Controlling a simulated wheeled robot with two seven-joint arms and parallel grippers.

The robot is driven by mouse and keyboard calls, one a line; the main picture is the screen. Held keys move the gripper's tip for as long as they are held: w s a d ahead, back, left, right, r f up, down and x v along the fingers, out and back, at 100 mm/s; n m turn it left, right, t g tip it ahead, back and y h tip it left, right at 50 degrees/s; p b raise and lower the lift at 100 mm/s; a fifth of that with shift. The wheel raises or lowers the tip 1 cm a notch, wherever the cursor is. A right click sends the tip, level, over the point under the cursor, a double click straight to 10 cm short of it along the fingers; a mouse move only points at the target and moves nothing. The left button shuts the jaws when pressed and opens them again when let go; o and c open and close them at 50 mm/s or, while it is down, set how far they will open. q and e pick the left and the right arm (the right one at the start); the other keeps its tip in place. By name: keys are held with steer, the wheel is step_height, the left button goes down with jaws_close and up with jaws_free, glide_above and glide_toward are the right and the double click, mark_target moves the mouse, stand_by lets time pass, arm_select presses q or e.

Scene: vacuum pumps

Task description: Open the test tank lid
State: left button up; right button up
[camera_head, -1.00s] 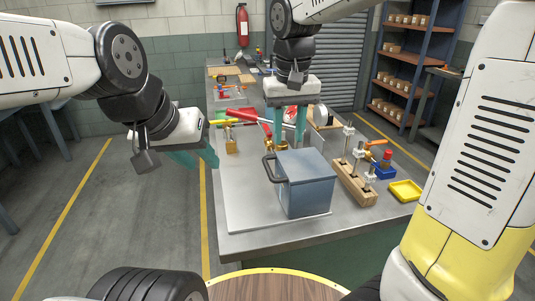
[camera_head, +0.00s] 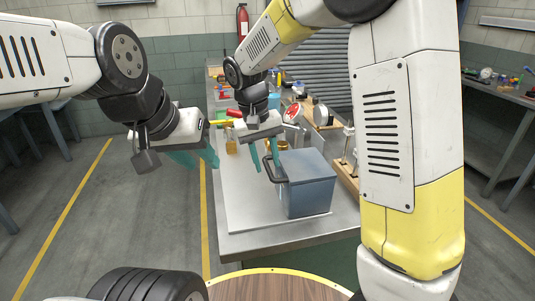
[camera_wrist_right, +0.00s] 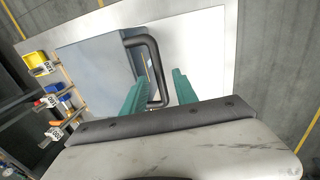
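The test tank is a blue-grey box (camera_head: 308,194) with a flat lid (camera_head: 303,165), which looks closed, on the pale board near the bench's front edge. A dark U-shaped handle (camera_head: 267,172) sticks out from its left side; it also shows in the right wrist view (camera_wrist_right: 155,66). My right gripper (camera_head: 262,173) is open at the handle. In the wrist view its teal fingers (camera_wrist_right: 158,84) appear on either side of the handle's bar; contact cannot be told. My left gripper (camera_head: 213,168) is open and empty, off the bench's left side.
A wooden block with upright posts (camera_head: 346,170) stands right of the tank, partly hidden by my right arm. A yellow tray (camera_wrist_right: 36,61) shows in the wrist view. Gauges and tools (camera_head: 300,113) lie behind the tank. The pale board (camera_head: 236,190) left of the tank is clear.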

steer(key=shift+f, duration=0.1)
jaws_close()
stand_by(1.4)
